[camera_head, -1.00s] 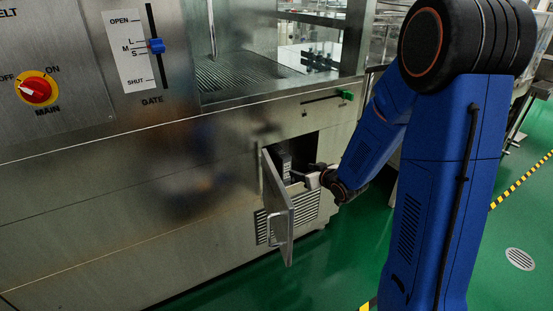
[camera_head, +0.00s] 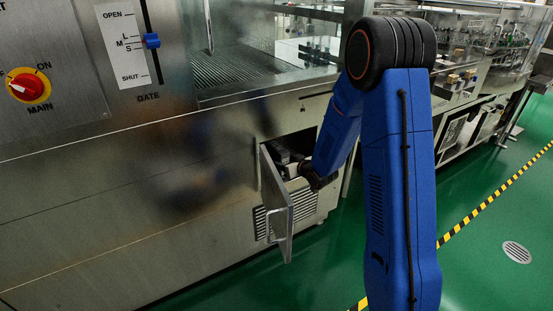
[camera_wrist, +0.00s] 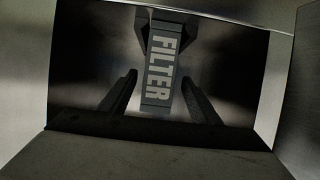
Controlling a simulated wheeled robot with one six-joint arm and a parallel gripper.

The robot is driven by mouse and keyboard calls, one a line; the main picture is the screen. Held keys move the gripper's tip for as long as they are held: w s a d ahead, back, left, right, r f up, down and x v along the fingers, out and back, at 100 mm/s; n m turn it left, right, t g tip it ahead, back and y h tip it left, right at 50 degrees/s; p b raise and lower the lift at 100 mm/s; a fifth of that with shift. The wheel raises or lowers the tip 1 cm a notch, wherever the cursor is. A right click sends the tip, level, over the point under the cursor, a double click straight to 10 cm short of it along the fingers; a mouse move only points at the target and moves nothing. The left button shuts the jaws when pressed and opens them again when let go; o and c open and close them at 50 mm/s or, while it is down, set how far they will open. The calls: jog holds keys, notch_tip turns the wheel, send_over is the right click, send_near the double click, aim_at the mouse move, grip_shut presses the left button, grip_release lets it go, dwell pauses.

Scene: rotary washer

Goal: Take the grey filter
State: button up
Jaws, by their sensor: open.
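The grey filter (camera_wrist: 160,68) shows in the wrist view as a narrow block marked FILTER, inside the dark compartment (camera_wrist: 75,60). My gripper (camera_wrist: 160,100) is open, with one finger on each side of the filter's lower part. A gap shows between the filter and each finger, and I cannot tell how deep the fingers reach. In the head view my gripper is mostly hidden at the compartment opening (camera_head: 300,143), behind the open door and my wrist. A small grey part of what may be the filter shows there.
The compartment door (camera_head: 276,205) stands open to the left of my wrist. A vented panel (camera_head: 305,208) lies below the opening. The washer front (camera_head: 110,215) is close on the left. Green floor (camera_head: 480,270) is clear on the right.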

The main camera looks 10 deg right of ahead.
jog(key=shift+x, duration=3.1)
jog(key=shift+d+r, duration=0.1)
jog(key=shift+d, duration=0.05)
jog(key=shift+c, duration=0.3)
jog(key=c, duration=1.2)
jog(key=shift+w, duration=0.1)
